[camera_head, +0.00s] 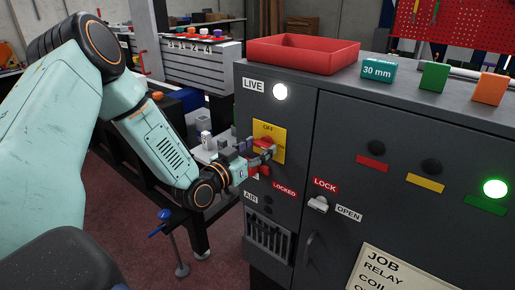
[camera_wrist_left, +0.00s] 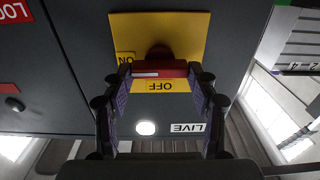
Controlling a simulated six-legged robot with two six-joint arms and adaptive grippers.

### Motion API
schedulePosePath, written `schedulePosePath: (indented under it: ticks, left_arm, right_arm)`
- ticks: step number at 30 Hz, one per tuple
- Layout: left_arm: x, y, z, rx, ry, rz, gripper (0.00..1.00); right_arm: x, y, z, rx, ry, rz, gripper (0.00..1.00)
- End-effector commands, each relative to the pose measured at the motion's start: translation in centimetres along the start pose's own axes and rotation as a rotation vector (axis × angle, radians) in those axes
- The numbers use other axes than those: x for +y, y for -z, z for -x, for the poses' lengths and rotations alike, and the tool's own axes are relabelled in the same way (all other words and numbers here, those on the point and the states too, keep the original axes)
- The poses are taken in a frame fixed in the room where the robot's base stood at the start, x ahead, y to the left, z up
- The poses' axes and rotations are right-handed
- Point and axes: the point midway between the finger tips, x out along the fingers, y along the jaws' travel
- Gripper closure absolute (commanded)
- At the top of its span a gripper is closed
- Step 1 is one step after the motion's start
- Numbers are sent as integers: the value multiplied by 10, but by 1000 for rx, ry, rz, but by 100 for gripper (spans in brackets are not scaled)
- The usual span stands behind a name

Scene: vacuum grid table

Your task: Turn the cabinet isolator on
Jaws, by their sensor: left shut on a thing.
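The isolator is a yellow plate (camera_head: 274,132) with a red handle (camera_head: 263,143) on the dark grey cabinet's (camera_head: 380,110) left panel. In the left wrist view, which is upside down, the handle (camera_wrist_left: 163,67) lies crosswise. Its white line is on the side of the ON label (camera_wrist_left: 125,57), and the OFF label (camera_wrist_left: 167,86) is beside its long edge. My left gripper (camera_head: 260,155) is shut on the handle, one finger at each end. The LIVE lamp (camera_head: 280,91) above glows white. My right gripper is not in view.
A LOCK/OPEN knob (camera_head: 318,204) and a door handle (camera_head: 309,248) stick out to the right. A green lamp (camera_head: 495,188) is lit. A red tray (camera_head: 302,54) and several blocks sit on top.

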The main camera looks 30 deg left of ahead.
Motion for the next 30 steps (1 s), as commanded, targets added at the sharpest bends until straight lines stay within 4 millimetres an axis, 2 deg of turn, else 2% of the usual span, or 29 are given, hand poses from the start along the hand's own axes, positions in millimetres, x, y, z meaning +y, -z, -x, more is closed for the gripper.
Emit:
schedulePosePath:
  ticks: [6,14,15,23,30]
  left_arm:
    - [0,1,0,4,0,91,73]
    - [0,2,0,4,-1,98,73]
    - [0,2,0,4,-1,98,41]
    - [0,1,0,3,-1,98,19]
    - [0,0,0,2,-1,98,19]
  right_arm:
    - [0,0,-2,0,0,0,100]
    - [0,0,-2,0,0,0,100]
    - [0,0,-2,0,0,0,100]
    - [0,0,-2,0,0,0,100]
    - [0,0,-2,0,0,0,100]
